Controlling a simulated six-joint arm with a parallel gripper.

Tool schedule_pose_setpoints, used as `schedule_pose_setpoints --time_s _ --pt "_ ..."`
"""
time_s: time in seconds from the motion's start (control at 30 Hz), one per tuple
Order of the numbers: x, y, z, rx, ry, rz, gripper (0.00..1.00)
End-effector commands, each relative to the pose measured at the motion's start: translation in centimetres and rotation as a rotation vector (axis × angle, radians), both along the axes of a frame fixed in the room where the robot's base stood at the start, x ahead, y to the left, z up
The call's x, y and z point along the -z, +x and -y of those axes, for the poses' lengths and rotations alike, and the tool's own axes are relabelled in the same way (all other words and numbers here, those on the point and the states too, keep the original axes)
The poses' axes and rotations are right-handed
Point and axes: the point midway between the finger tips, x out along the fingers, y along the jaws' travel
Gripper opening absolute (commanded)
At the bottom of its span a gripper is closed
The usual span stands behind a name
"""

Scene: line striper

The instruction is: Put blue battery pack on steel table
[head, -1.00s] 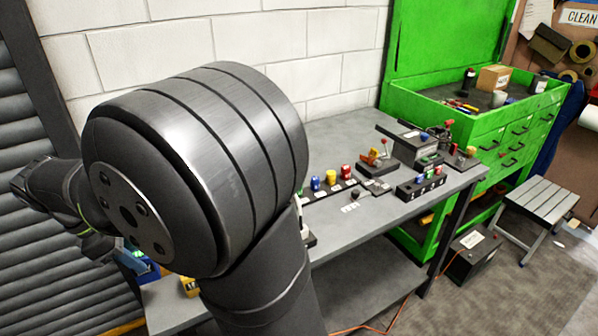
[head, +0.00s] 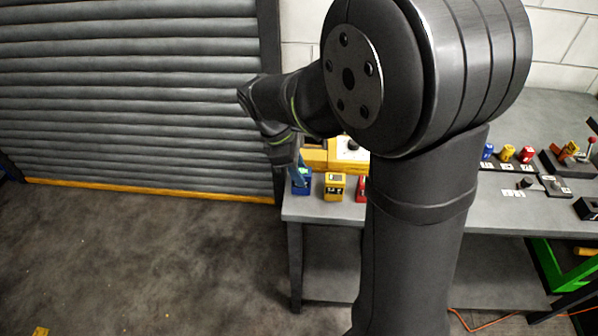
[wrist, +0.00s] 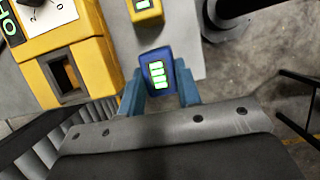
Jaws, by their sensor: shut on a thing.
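The blue battery pack (wrist: 158,72) is between the blue fingers of my gripper (wrist: 158,86) in the wrist view, with lit green bars on its face. My gripper is shut on it. In the head view the blue battery pack (head: 302,184) and my gripper (head: 299,163) are at the left end of the steel table (head: 322,211). The pack looks upright at the tabletop, but I cannot tell whether it touches. The grey tabletop (wrist: 187,45) shows beside it in the wrist view.
A yellow battery pack (head: 335,187) stands just right of the blue one, with a red one (head: 361,188) partly hidden by my arm. A yellow machine (head: 318,158) with a square opening stands behind. Small colored parts (head: 507,153) sit farther right. Floor lies left of the table.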

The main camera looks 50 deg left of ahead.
Motion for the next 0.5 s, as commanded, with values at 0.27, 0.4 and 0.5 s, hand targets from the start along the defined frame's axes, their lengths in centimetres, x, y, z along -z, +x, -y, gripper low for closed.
schedule_pose_setpoints --time_s 0.27,0.4,0.5 --pt "1.37 -0.01 0.01 0.0 0.0 0.0 0.11" --pt "1.55 0.0 0.02 0.0 -0.001 -0.001 0.11" --pt "1.67 -0.02 0.02 0.0 -0.001 -0.001 0.41"
